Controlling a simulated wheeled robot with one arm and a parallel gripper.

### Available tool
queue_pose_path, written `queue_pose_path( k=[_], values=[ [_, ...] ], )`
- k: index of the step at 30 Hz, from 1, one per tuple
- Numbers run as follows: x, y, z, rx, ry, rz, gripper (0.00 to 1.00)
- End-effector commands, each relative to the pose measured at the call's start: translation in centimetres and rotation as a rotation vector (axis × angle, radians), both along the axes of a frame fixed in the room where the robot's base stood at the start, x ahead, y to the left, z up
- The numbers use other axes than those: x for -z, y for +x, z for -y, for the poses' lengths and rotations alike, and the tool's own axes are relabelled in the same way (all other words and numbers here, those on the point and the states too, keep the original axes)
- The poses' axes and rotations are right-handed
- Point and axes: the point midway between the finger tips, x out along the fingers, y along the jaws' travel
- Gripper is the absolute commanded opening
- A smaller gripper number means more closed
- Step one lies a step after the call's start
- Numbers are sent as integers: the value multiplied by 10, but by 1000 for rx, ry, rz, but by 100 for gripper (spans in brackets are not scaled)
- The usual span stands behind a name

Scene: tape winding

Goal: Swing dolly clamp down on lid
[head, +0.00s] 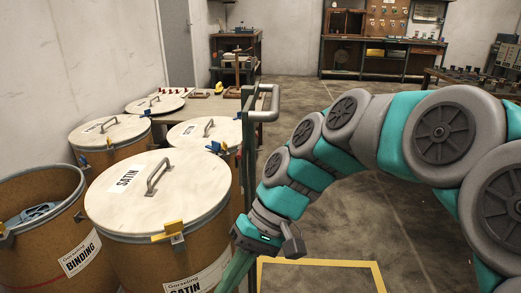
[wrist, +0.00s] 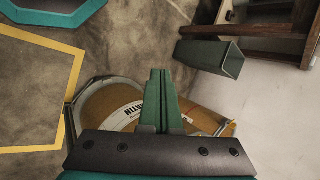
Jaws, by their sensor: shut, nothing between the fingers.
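The front drum (head: 140,262), labelled SATIN, has a pale round lid (head: 200,190) with a metal handle. A yellow latch (head: 168,231) sits at its front rim. A dark green upright with a looped handle (head: 275,103) stands at the drum's right; I cannot make out which part is the dolly clamp. My gripper (wrist: 158,72) is shut and empty, with its green fingers together. In the head view it hangs low at the drum's right side, its fingertips partly hidden. In the wrist view, a brown drum surface with a SATIN label (wrist: 132,112) lies behind the fingers.
An open drum labelled BINDING (head: 82,255) stands at the left, and several lidded drums stand behind. A yellow floor outline (head: 320,263) lies to the right. A dark green square tube (wrist: 215,56) is right of the fingers. Workbenches line the back; the middle floor is clear.

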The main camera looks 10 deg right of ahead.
Motion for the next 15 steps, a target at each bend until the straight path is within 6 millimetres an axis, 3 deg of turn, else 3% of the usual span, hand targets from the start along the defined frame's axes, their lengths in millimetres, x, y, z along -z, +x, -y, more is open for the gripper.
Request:
queue_pose_path(
  k=[4,8,15],
  values=[
    [-24,42,-9,26,187,-14,0],
    [-45,79,-6,60,346,-14,0],
    [-76,151,30,153,624,11,0]
  ],
)
